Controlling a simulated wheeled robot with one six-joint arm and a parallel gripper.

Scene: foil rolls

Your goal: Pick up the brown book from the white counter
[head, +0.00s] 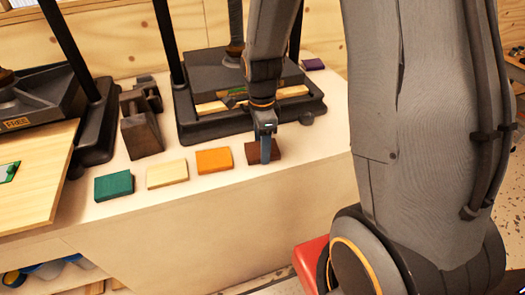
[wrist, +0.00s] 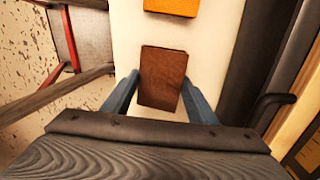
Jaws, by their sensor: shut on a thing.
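The brown book (head: 278,150) lies on the white counter (head: 215,185), at the right end of a row of coloured books in the head view. My gripper (head: 266,150) reaches down over it from above. In the wrist view the brown book (wrist: 162,78) sits between the two blue fingers of my gripper (wrist: 160,100), one on each side. The gripper is shut on the book. I cannot tell whether the book is clear of the counter.
An orange book (head: 214,161), a cream book (head: 167,174) and a green book (head: 114,185) lie to the left in a row. A black press (head: 240,85) stands just behind. A purple book (head: 313,64) lies at the back. A red object (head: 312,262) is below the counter.

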